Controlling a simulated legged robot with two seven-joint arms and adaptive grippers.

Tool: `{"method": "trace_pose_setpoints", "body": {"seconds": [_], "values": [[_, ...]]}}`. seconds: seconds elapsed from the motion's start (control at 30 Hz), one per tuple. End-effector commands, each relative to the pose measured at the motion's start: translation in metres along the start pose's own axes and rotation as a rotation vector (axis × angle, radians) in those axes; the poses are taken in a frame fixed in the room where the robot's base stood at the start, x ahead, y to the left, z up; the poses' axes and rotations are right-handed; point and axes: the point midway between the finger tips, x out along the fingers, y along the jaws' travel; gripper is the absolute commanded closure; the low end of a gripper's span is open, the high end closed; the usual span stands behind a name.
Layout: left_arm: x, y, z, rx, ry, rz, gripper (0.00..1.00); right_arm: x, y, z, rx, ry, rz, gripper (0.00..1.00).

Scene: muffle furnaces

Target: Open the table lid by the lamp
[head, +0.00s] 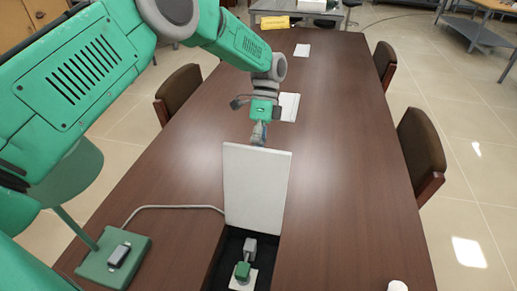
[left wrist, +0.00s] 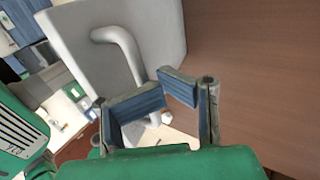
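The white table lid (head: 257,190) stands upright at the far edge of a dark recess (head: 228,262) in the brown table. It also shows in the left wrist view (left wrist: 155,28), with a pale curved bar or cable (left wrist: 124,48) in front of it. The lamp (head: 115,262) has a green base and shade, left of the recess. My left gripper (head: 258,133) is just behind the lid's top edge in the head view. Its bent fingers (left wrist: 163,90) nearly meet at the tips, with nothing seen held. Whether it touches the lid is unclear. My right gripper is out of view.
A pale cable (head: 170,207) runs from the lamp to the recess, where a green and grey plug (head: 244,268) sits. White papers (head: 289,106) and a yellow object (head: 275,22) lie farther up the table. Chairs (head: 421,150) flank it. The table's right side is mostly clear.

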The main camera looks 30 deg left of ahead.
Motion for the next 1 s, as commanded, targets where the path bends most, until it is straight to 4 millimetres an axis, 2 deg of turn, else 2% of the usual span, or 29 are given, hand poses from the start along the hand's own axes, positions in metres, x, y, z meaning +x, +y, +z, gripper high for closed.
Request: {"method": "trace_pose_setpoints", "body": {"seconds": [0.33,0.47,0.57,0.77,1.0], "values": [[0.000,0.000,0.000,0.000,0.001,0.000,0.69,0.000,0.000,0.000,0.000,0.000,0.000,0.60],[-0.008,-0.001,0.000,0.000,0.001,-0.002,0.69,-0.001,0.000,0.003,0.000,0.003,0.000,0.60],[-0.022,-0.001,-0.001,-0.001,0.001,-0.003,0.69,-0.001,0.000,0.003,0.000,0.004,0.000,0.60],[-0.066,-0.002,-0.001,0.000,0.003,-0.006,0.69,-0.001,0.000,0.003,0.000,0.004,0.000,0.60],[-0.099,-0.004,-0.001,-0.001,0.001,-0.003,0.69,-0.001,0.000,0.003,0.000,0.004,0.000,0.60]]}}
